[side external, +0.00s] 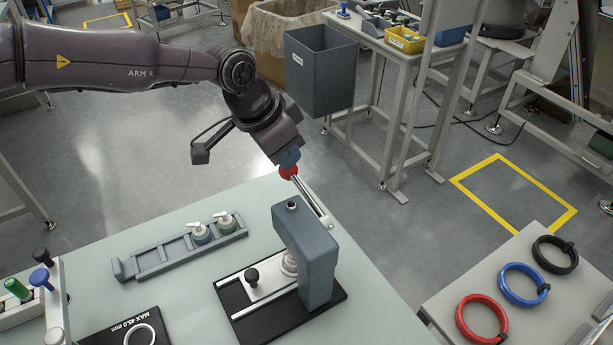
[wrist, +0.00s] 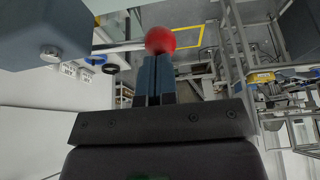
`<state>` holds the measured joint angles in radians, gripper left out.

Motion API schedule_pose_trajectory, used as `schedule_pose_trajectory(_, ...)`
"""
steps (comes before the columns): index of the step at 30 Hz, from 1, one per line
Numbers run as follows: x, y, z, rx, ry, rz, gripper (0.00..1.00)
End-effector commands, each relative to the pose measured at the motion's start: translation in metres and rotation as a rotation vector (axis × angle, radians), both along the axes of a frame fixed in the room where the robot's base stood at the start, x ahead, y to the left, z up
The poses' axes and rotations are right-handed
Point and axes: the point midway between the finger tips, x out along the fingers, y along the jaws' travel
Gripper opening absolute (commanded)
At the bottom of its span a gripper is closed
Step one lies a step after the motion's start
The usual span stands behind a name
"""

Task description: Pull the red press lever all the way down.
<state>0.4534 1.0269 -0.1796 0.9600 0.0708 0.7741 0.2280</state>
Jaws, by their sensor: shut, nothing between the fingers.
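The press (side external: 306,250) is a blue-grey body on a black base near the table's front right. Its lever is a metal rod (side external: 312,196) with a red ball knob (side external: 288,171) at the upper end. The rod slopes up and to the left from a pivot on the right of the press. My gripper (side external: 290,157) is shut and empty, with its blue fingertips at the red knob. In the wrist view the closed fingers (wrist: 155,78) point at the red knob (wrist: 160,40), which appears at their tips. I cannot tell whether they touch it.
A grey rack (side external: 165,258) with two small pump bottles stands left of the press. A sliding carriage with a black knob (side external: 252,276) sits on the press base. Red, blue and black rings (side external: 520,284) lie on a side table at right. A grey bin (side external: 321,70) hangs behind.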

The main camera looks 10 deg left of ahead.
Motion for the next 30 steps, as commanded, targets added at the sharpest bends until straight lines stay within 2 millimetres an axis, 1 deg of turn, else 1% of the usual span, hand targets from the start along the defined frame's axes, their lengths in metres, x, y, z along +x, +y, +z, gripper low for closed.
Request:
schedule_pose_trajectory(11, 0.0, 0.001, -0.002, 0.001, 0.001, 0.0, 0.0)
schedule_pose_trajectory(21, 0.001, 0.002, -0.015, 0.001, 0.001, 0.0, 0.0)
schedule_pose_trajectory(30, 0.002, 0.003, -0.016, 0.001, 0.001, 0.0, 0.0)
